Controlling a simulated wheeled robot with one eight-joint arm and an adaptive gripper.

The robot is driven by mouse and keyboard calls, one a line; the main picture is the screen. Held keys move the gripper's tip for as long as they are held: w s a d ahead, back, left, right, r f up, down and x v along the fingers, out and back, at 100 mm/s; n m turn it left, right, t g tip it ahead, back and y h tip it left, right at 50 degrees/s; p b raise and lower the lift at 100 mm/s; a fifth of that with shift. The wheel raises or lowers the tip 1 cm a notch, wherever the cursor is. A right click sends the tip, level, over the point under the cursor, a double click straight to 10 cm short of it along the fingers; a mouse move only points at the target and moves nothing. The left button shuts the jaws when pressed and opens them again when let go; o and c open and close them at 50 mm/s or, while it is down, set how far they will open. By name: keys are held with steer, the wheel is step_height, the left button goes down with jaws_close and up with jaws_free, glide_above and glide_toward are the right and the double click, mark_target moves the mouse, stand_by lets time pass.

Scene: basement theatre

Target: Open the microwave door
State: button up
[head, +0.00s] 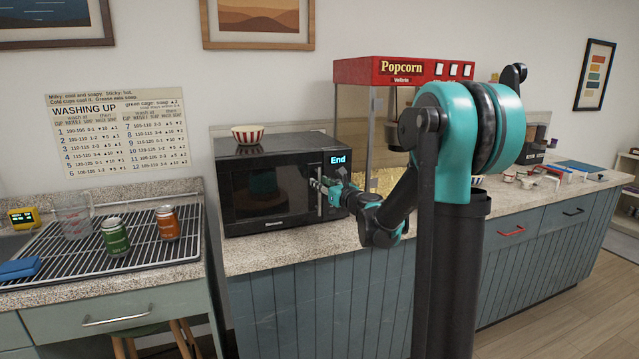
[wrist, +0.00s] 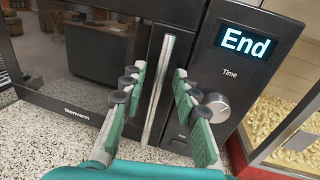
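The black microwave (head: 226,191) stands on the speckled counter, and its door looks shut. Its vertical silver handle shows in the wrist view (wrist: 158,88), right of the dark door window (wrist: 60,45). The display reading "End" (wrist: 243,42) and a round silver knob (wrist: 214,107) are to the right of the handle. My gripper (wrist: 160,80) is open, with one green and black finger on each side of the handle. I cannot tell whether either finger touches it. In the head view my gripper (head: 318,187) is at the right part of the microwave's front.
A striped bowl (head: 248,135) sits on top of the microwave. A red popcorn machine (head: 358,70) stands close on its right. A drying rack (head: 60,258) with a green jar (head: 115,236) and an orange jar (head: 167,222) is at left. Counter in front of the microwave is clear.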

steer(key=shift+w+a, duration=0.35)
steer(key=shift+w, duration=0.25)
steer(key=shift+c, duration=0.6)
jaws_close()
